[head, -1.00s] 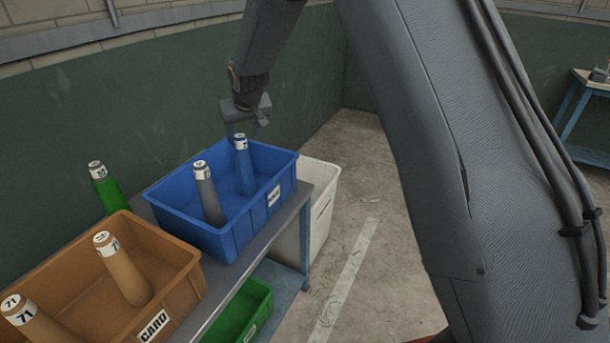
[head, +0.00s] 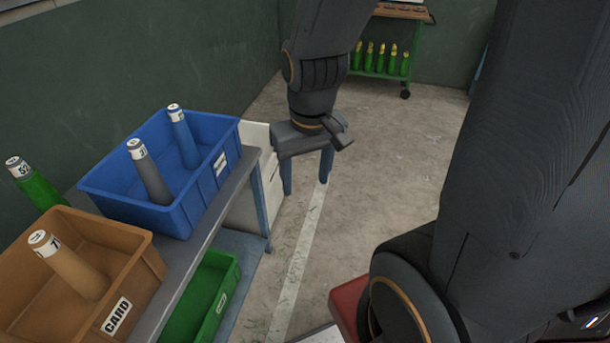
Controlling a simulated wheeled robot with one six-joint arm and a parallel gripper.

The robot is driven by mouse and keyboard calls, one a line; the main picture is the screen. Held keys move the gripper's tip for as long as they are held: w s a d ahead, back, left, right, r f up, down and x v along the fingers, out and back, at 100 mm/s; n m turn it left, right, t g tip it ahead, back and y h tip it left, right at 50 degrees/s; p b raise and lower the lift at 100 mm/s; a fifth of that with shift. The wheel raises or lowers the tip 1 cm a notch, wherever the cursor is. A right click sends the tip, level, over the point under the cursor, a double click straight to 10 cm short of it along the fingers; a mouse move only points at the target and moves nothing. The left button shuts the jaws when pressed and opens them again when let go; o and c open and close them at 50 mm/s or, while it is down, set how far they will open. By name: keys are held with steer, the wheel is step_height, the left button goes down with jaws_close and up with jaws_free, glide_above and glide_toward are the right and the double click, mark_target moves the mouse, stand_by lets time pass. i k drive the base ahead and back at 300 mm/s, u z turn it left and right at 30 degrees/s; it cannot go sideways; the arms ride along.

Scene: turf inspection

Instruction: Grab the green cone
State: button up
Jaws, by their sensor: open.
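The green cone (head: 38,190) is at the left of the head view, behind the brown bin. It has a white numbered label near its top; its lower part is hidden by the bin. My gripper (head: 306,182) points down over the floor, right of the table with the bins. Its two blue fingers are apart with nothing between them. It is well to the right of the green cone.
A blue bin (head: 108,197) holds a grey cone (head: 149,174) and a blue cone (head: 183,139). The brown bin (head: 133,242) marked CARD holds a tan cone (head: 75,269). A green bin (head: 229,268) sits on the lower shelf. A far green cart (head: 383,72) holds several green items.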

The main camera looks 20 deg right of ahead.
mark_target(32, 182)
steer(key=u, duration=1.4)
steer(key=k, duration=0.5)
steer(key=z, duration=1.3)
steer(key=i, duration=0.9)
steer(key=u, duration=1.6)
steer(key=i, duration=0.5)
steer(key=u, duration=0.05)
